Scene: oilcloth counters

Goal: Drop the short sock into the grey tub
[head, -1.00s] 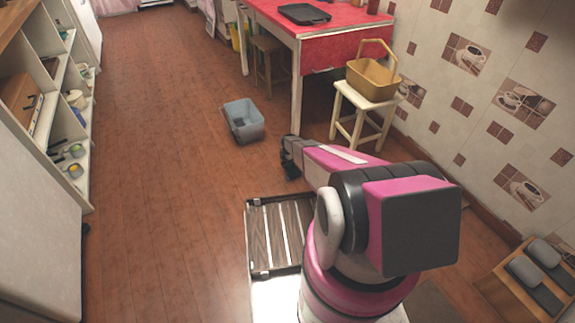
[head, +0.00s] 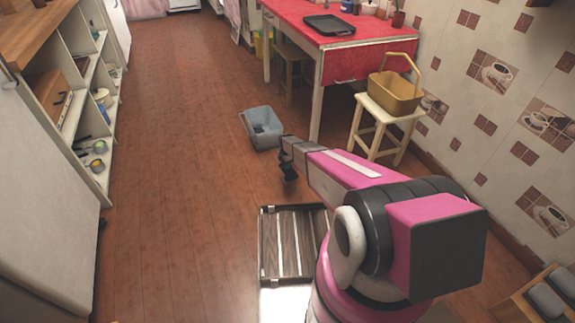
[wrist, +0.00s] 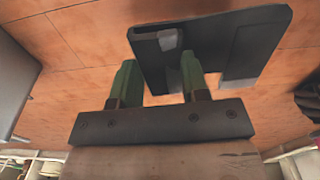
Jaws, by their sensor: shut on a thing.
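The grey tub (head: 247,136) stands on the wooden floor, just beyond and slightly left of my gripper (head: 285,153) in the head view. In the wrist view my gripper (wrist: 158,80) has two green fingers shut on a flat, dark grey thing that looks like the short sock (wrist: 252,40). It spreads past the fingertips, with a paler patch near its left part. In the head view the gripper end and the dark thing below it merge, so the grip is unclear there.
A red-topped table (head: 350,38) with a black tray (head: 330,25) stands behind. A stool (head: 388,110) at right holds a yellow basket (head: 395,92). Open shelves (head: 85,110) line the left. The floor (head: 185,170) left of the tub is clear.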

